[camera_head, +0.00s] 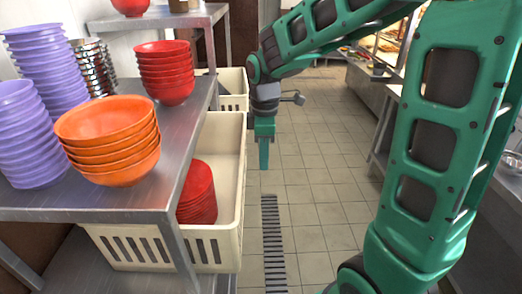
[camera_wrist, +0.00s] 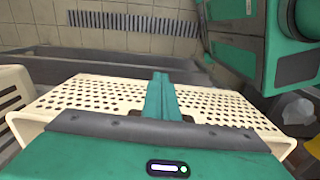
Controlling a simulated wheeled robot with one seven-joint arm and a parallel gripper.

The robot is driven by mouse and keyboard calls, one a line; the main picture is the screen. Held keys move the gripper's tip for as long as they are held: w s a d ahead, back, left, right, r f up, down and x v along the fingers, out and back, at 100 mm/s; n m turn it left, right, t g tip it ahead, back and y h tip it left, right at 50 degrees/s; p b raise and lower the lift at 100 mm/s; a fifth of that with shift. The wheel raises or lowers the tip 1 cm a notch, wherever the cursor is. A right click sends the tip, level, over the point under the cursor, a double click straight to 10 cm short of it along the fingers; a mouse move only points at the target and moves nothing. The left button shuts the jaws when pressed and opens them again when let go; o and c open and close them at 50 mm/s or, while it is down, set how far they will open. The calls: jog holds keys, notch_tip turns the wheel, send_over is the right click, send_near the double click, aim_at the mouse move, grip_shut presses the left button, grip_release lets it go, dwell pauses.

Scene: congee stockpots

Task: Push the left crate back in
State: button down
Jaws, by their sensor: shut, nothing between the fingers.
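A cream slotted crate (camera_head: 228,152) sits on the lower shelf at the left and sticks out past the table edge into the aisle. A stack of red bowls (camera_head: 197,193) is inside it. A second cream crate (camera_head: 234,88) shows farther back. My green gripper (camera_head: 264,166) points down on the aisle side, just right of the near crate's far end. Its fingers are shut and empty. In the wrist view the shut fingers (camera_wrist: 160,98) appear in front of a perforated cream crate surface (camera_wrist: 229,107). I cannot tell whether they touch it.
The steel table (camera_head: 120,197) above holds purple, orange and red bowl stacks. The tiled aisle (camera_head: 312,185) is clear, with a floor drain grate (camera_head: 273,240). Steel counters (camera_head: 370,92) line the right side.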

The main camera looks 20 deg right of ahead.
jog(key=w+a+f, duration=0.1)
jog(key=a+f, duration=0.2)
jog(key=f, duration=0.1)
jog(key=shift+w+a+f, duration=0.25)
jog(key=shift+w+f, duration=0.1)
dwell(0.4)
